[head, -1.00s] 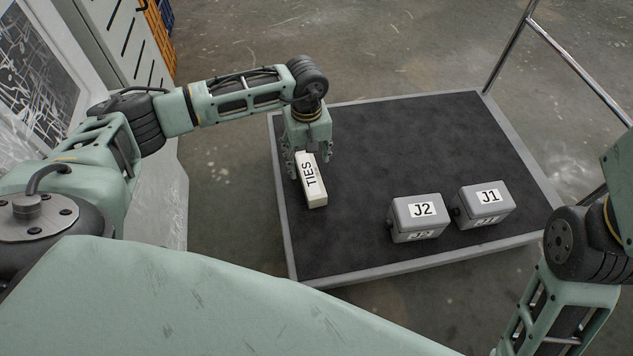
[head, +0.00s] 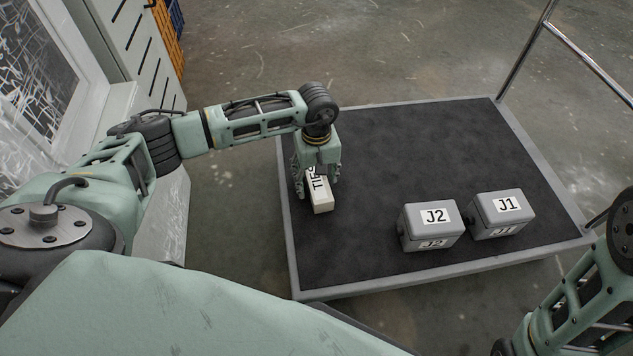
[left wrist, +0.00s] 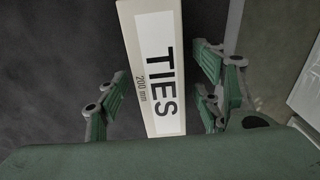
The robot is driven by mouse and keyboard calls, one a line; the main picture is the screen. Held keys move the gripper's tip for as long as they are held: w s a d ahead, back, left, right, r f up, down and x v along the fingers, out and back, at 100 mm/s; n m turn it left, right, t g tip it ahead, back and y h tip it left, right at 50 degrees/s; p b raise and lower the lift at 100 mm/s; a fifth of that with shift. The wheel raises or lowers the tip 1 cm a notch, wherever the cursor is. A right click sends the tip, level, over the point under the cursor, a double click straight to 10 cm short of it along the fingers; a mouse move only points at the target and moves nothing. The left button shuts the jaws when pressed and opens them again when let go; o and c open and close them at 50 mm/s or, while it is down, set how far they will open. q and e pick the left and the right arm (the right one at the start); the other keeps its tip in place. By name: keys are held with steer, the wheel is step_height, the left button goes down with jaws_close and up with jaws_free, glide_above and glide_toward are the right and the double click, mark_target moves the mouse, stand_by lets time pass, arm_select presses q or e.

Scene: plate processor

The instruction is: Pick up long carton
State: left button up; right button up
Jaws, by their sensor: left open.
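The long carton (head: 321,196) is a slim off-white box labelled TIES, lying on the dark cart top near its left edge. My left gripper (head: 318,178) points down over the carton, and its fingers hide the carton's far part. In the left wrist view the carton (left wrist: 155,110) lies between the open fingers of the left gripper (left wrist: 160,95), with a gap on each side. The label there also reads 200 mm. My right arm shows at the lower right, but its gripper is out of view.
The cart (head: 400,140) has a dark mat and a grey rim. Two grey boxes, J2 (head: 430,228) and J1 (head: 502,216), stand at its front right. A metal handrail (head: 522,50) rises at the right. The cart's back middle is clear.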

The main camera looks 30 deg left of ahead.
arm_select(q)
steer(key=shift+c, duration=0.5)
steer(key=c, duration=1.2)
steer(key=shift+r, duration=0.1)
